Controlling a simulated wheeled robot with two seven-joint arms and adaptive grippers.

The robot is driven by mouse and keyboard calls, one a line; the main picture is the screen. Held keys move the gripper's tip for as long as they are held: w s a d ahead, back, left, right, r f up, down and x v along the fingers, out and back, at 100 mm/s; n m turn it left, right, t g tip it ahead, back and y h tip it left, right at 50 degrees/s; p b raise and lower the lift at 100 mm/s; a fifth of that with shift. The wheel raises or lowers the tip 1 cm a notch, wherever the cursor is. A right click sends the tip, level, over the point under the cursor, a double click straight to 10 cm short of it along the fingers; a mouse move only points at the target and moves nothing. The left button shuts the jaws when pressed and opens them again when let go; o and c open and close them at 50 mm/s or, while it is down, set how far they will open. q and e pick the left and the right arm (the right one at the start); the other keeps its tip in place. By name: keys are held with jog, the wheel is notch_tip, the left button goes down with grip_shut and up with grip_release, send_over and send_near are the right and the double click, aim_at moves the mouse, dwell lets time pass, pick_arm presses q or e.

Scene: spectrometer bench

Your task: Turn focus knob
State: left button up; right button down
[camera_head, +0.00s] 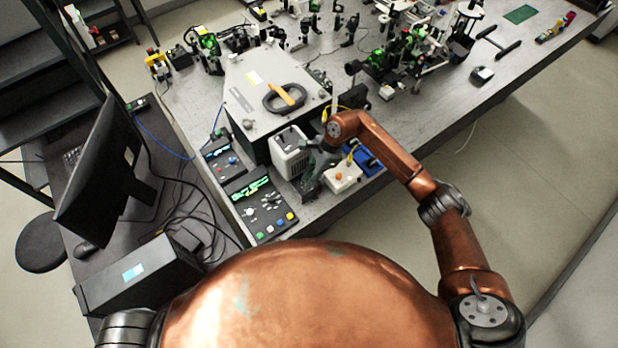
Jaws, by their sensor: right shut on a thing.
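My right arm reaches in from the right over the bench, and its dark gripper (311,178) points down between a light grey box (290,150) with a handle and a small white box (343,178) with an orange knob. The right gripper is shut at the side of the light grey box, on what appears to be the focus knob. The knob is hidden by the fingers, so its shape and turn angle cannot be seen. My left gripper is not in view.
A control box with a green display (259,207) and a smaller display unit (222,158) stand left of the gripper. A large grey housing (256,100) is behind. A blue tray (367,160) sits under my forearm. A monitor (105,180) stands at left. Optics crowd the bench's far side.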

dwell(0.4)
jog(key=shift+d+f+m+t+b, duration=0.1)
jog(key=shift+m+t+b, duration=0.35)
jog(key=shift+m, duration=0.45)
jog(key=m, duration=0.2)
jog(key=shift+s+m+t+b, duration=0.15)
jog(key=shift+m+t+b, duration=0.15)
jog(key=shift+t+b, duration=0.05)
jog(key=m+t, duration=0.1)
jog(key=m, duration=0.2)
jog(key=shift+s+m+t+b, duration=0.1)
jog(key=shift+m+t+b, duration=0.2)
jog(key=m+t+b, duration=0.1)
jog(key=m, duration=0.2)
jog(key=shift+m+h, duration=0.3)
jog(key=shift+h, duration=0.1)
jog(key=m, duration=0.1)
jog(key=m+b, duration=0.1)
jog(key=m, duration=0.1)
jog(key=m+t+h, duration=0.1)
jog(key=shift+s+a+m+b, duration=0.15)
jog(key=shift+a+m+b, duration=0.15)
jog(key=shift+b, duration=0.1)
jog(key=m+h+b, duration=0.1)
jog(key=m, duration=0.1)
jog(key=m+h+b, duration=0.1)
jog(key=m, duration=0.2)
jog(key=shift+t, duration=0.4)
jog(key=shift+b, duration=0.3)
